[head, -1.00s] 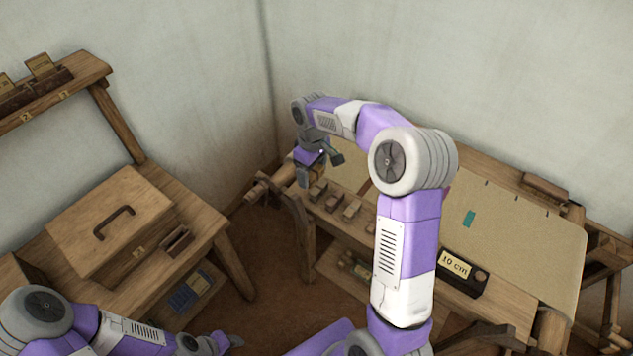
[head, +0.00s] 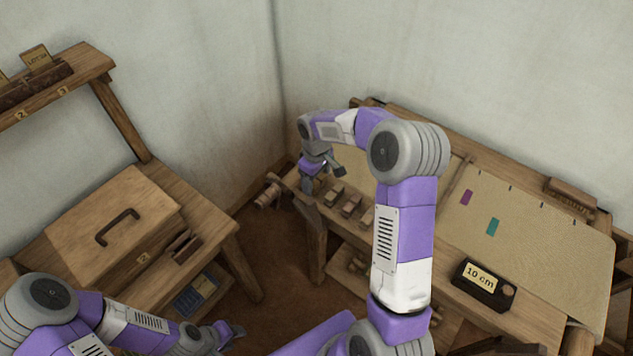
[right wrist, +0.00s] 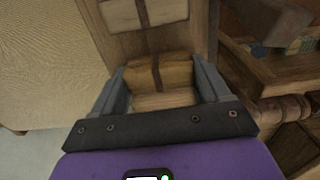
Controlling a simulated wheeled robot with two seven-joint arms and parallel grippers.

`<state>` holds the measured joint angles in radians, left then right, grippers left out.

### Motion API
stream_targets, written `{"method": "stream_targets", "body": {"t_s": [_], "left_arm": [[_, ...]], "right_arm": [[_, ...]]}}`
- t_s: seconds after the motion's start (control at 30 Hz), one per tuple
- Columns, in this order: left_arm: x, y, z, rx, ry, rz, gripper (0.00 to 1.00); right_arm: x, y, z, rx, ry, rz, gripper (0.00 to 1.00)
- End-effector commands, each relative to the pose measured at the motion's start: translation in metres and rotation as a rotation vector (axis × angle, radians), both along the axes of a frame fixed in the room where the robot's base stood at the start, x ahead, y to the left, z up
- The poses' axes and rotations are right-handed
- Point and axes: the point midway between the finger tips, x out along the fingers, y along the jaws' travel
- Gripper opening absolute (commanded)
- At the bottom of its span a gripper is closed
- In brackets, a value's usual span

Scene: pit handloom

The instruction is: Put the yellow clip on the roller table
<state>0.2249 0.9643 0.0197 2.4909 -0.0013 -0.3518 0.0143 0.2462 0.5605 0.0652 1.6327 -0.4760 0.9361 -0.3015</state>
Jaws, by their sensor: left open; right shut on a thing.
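My right gripper (head: 311,184) is at the left end of the wooden table with the cloth. In the right wrist view its fingers (right wrist: 160,82) are shut on a yellowish-brown block with a dark band, which looks like the yellow clip (right wrist: 174,75). The wood lies close beneath it; I cannot tell whether they touch. In the head view the clip is not clear behind the gripper. My left gripper (head: 232,332) is open and empty at the bottom left. I take the table (head: 430,252) to be the roller table.
Several small blocks (head: 351,205) lie in a row right of my right gripper. A pale cloth (head: 530,235) covers much of the table, with a dark "10 cm" block (head: 484,285) at its front.

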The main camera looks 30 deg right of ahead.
Motion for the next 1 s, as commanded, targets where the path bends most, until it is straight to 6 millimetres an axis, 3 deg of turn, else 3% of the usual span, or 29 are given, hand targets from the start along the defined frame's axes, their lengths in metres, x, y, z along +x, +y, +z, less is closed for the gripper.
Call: {"method": "stream_targets", "body": {"t_s": [0.07,0.4,0.43,0.6,0.87,1.0], "left_arm": [[0.000,0.000,-0.003,0.000,0.000,0.000,0.43],[0.000,0.000,-0.004,0.000,0.000,0.000,0.43],[0.000,0.000,-0.004,0.000,0.000,0.000,0.43],[0.000,0.000,-0.003,0.000,0.000,0.000,0.43],[0.000,0.000,-0.001,0.000,0.000,0.000,0.43],[0.000,0.000,0.004,0.000,0.000,0.000,0.43]], "right_arm": [[0.000,0.000,-0.008,0.001,0.001,0.000,0.47],[0.000,0.000,-0.010,0.000,0.000,0.000,0.47],[0.000,0.000,-0.010,0.000,0.000,0.000,0.77],[0.000,0.000,-0.010,0.000,0.000,0.000,1.00],[0.000,0.000,-0.006,0.000,-0.001,-0.001,1.00],[0.001,0.000,0.012,-0.001,-0.005,-0.001,1.00]]}}
